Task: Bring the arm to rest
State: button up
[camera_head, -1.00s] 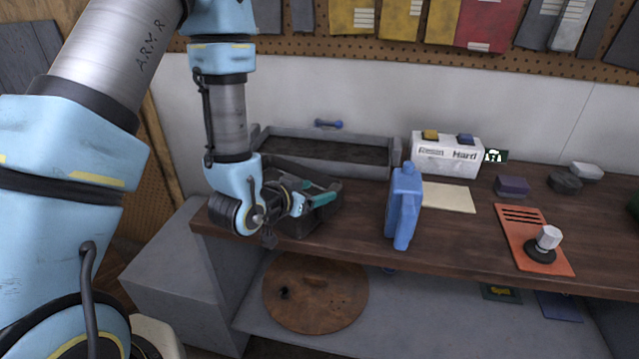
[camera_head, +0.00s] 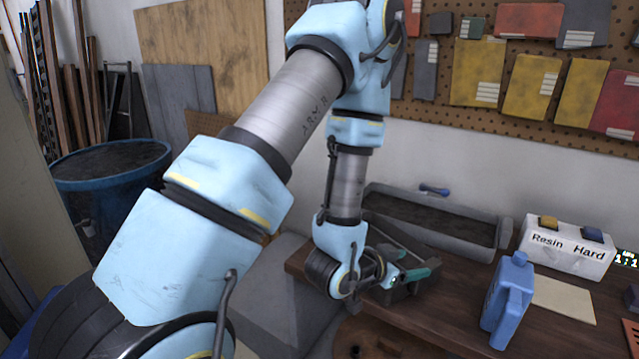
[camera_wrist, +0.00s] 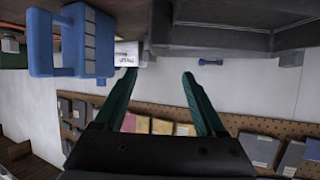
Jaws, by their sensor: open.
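My gripper (camera_head: 418,274) is at the end of my bent arm, low over the left end of the wooden workbench (camera_head: 440,325), at a dark grey open box or tool (camera_head: 405,245). In the wrist view my gripper (camera_wrist: 157,80) shows two green fingers spread apart with nothing between them. The wrist picture looks upside down, with the wall beyond the fingers. I cannot tell whether the gripper touches the dark box.
A blue jug (camera_head: 508,300) stands right of my gripper. Behind are a grey trough (camera_head: 440,245) and a white Resin/Hard dispenser (camera_head: 565,248). A blue barrel (camera_head: 115,180) stands at the left. A pegboard (camera_head: 440,110) covers the back wall.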

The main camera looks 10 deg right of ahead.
jog(key=w+a+n+y+b, duration=0.1)
jog(key=w+a+n+y, duration=0.2)
jog(key=a, duration=0.4)
jog(key=w+a+r+n+y+b, duration=0.1)
jog(key=w+a+y, duration=0.25)
jog(key=a, duration=0.25)
jog(key=w+a+n+y+b, duration=0.1)
jog(key=w+a+n+y, duration=0.1)
jog(key=w+a, duration=0.35)
jog(key=s+a+r+n+g+y+b, duration=0.1)
jog(key=s+a+r+n+g, duration=0.1)
jog(key=s+a, duration=0.3)
jog(key=s+a+r+n+g+y, duration=0.1)
jog(key=s+a+r+n+y, duration=0.1)
jog(key=a, duration=0.9)
jog(key=s+r+n, duration=0.1)
jog(key=s+n, duration=0.1)
jog(key=shift+s+r+g+b, duration=0.2)
jog(key=shift+s+g+b, duration=0.2)
jog(key=shift+a, duration=0.1)
